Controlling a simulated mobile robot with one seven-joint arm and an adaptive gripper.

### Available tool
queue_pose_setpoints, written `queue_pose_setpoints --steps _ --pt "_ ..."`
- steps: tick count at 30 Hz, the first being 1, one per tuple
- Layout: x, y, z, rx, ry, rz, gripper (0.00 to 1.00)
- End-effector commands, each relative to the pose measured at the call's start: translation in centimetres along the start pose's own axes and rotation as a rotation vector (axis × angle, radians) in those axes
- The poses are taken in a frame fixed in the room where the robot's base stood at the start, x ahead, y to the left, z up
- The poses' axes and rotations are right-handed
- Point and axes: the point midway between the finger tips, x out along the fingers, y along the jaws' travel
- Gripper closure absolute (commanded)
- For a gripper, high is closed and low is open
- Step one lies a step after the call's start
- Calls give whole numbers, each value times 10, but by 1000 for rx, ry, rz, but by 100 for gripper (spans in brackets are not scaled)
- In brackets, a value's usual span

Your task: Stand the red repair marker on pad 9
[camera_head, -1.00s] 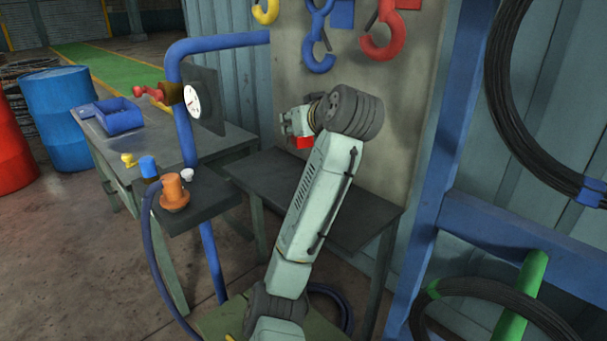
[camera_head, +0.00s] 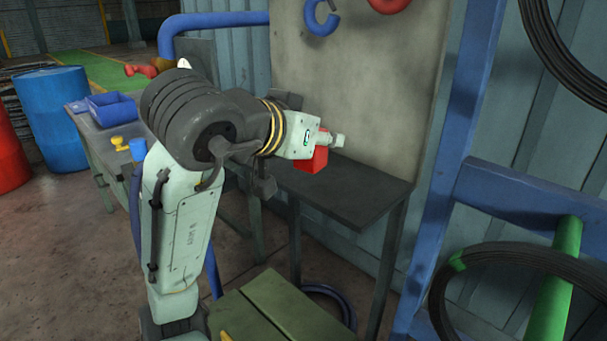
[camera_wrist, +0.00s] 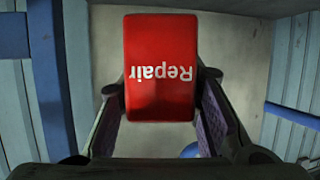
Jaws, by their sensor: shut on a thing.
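The red repair marker (camera_wrist: 160,65) fills the upper middle of the wrist view. It is a red block with the white word "Repair" upside down in that view. My gripper (camera_wrist: 160,120) is shut on it, one finger on each side. In the head view, the marker (camera_head: 311,160) shows as a red block at the end of my gripper (camera_head: 322,145), above the dark table by the board. My gripper hides part of it there. I cannot make out a pad numbered 9 in either view.
A blue post (camera_head: 440,170) and coiled black cable (camera_head: 500,262) are at right. A workbench with a blue tray (camera_head: 110,108) is at left. A green-topped stand (camera_head: 275,310) is below.

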Motion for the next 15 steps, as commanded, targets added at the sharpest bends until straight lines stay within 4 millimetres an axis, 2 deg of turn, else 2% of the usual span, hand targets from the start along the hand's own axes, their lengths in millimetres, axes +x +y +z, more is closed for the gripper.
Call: queue_pose_setpoints --steps 1,3,9,12,15 --pt "-7 9 12 17 2 35 98" --pt "-17 21 22 36 2 83 98" --pt "-34 44 40 68 0 168 98" --pt "-30 43 40 71 0 183 98" --pt "-14 34 35 69 -3 187 98"
